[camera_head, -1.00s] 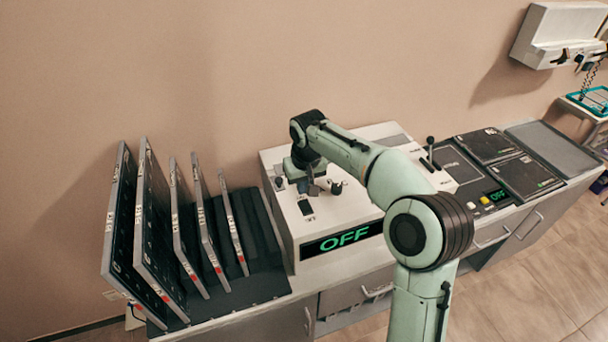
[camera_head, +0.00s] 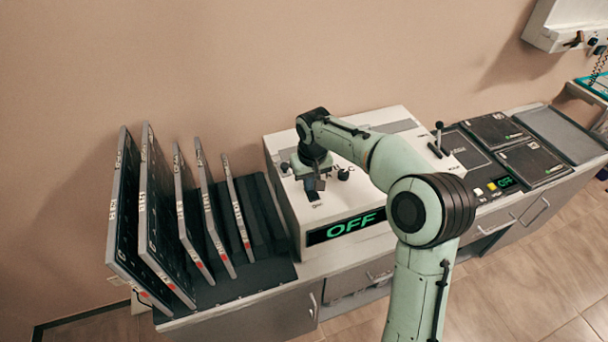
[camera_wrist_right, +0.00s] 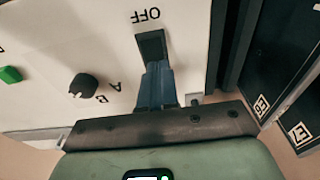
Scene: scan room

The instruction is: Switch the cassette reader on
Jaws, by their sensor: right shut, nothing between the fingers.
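The cassette reader (camera_head: 350,195) is a white box on the counter, and its front display (camera_head: 345,228) reads OFF in green. A dark rocker switch (camera_wrist_right: 150,45) sits on its top face, with the word OFF printed beside it in the right wrist view. My right gripper (camera_wrist_right: 157,72) is shut and empty, with its fingertips at the near edge of the switch. I cannot tell whether they touch it. In the head view the right gripper (camera_head: 313,188) hides part of the switch. My left gripper is not in view.
A black knob (camera_wrist_right: 84,87) marked A and B and a green button (camera_wrist_right: 10,74) share the panel. A rack of upright cassettes (camera_head: 150,210) stands close on the left. A lever (camera_head: 438,138) rises at the reader's right, beside flat dark plates (camera_head: 530,165).

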